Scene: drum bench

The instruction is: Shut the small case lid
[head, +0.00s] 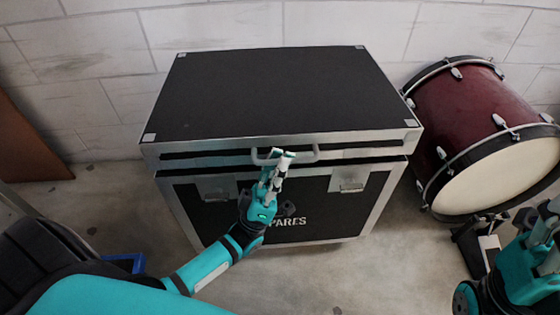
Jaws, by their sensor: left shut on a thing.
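The case (289,203) is a large black box with silver edges, standing on the floor against the wall. Its black lid (275,92) lies low over the body, with a dark band along the front under its rim. I cannot tell whether the lid fully meets the body. A grey bar handle (306,156) is on the lid's front. My left gripper (283,155) is shut on this handle, and its wrist hides part of the front lettering. My right arm is at the lower right, apart from the case; its gripper (553,206) is partly cut off.
A dark red drum (475,110) with a pale head lies on its side close to the case's right. A black pedal (480,240) stands before it. A brown panel (25,145) leans at the left wall. A blue object (125,262) is partly behind my left arm.

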